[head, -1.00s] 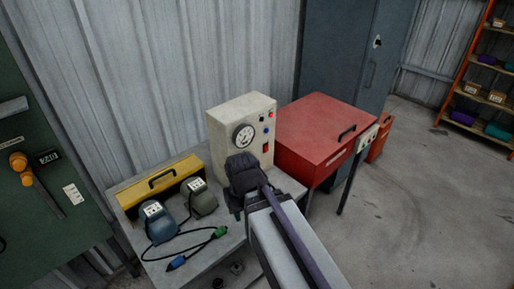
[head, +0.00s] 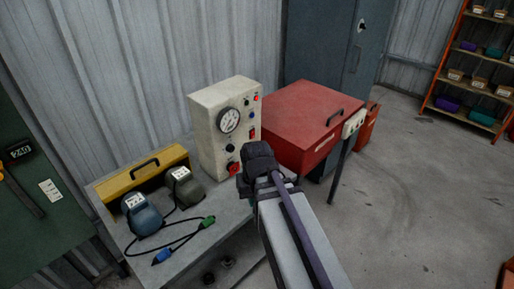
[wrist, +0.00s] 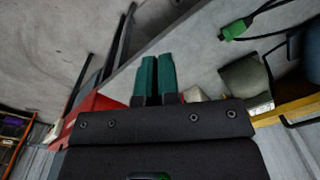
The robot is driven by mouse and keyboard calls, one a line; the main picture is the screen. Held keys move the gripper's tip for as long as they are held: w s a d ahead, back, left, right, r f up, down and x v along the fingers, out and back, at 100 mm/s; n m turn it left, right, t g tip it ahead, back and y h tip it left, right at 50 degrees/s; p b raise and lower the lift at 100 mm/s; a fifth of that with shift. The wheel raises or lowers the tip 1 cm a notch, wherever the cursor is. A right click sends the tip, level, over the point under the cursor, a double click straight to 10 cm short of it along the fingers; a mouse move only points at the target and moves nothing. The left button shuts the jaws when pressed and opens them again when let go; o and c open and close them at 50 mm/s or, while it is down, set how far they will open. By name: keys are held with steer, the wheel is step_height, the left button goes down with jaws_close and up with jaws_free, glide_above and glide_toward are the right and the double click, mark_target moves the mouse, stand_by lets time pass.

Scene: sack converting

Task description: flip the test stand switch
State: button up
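The test stand (head: 222,125) is a cream box with a round gauge, upright on the grey bench in the head view. A small red switch (head: 252,132) is on its front face, right of the gauge. Dark knobs and a red knob (head: 234,169) sit lower on that face. My gripper (wrist: 157,76) has two green fingers side by side in the wrist view, shut with nothing seen between them. In the head view my dark wrist is just in front of the stand's lower right, below the switch and apart from it; the fingertips are mostly hidden there.
A red cabinet (head: 308,118) stands right of the stand. A yellow box (head: 145,174), two handheld devices (head: 144,215) and a cable with green (head: 208,222) and blue plugs (head: 162,256) lie left on the bench. Floor at the right is clear.

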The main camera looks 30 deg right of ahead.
mark_target(254, 136)
steer(key=w+d+f+m+t+y+b, duration=0.1)
steer(key=w+d+f+b, duration=0.1)
steer(key=f, duration=0.1)
steer(key=w+d+f+m+t+y+b, duration=0.1)
steer(key=w+d+f+b, duration=0.1)
steer(key=d+f+b, duration=0.1)
steer(key=w+d+f+m+t+y+b, duration=0.1)
steer(key=w+d+f+b, duration=0.1)
steer(key=d+f+b, duration=0.1)
steer(key=shift+f, duration=0.6)
jaws_close()
steer(key=w+d+r+m+t+y+b, duration=0.1)
steer(key=w+d+r+m+t+b, duration=0.1)
steer(key=w+d+r+m+t, duration=0.2)
steer(key=w+d+r+m+t+b, duration=0.3)
steer(key=w+d+r+m+t, duration=0.1)
steer(key=w+d+t, duration=0.3)
steer(key=shift+d+r+m+t+y, duration=0.15)
steer(key=shift+d+m+t+y, duration=0.45)
steer(key=shift+d, duration=0.6)
steer(key=shift+w, duration=0.2)
steer(key=b+x, duration=0.2)
steer(key=x, duration=1.1)
steer(key=shift+w+a, duration=0.1)
steer(key=shift+w, duration=0.3)
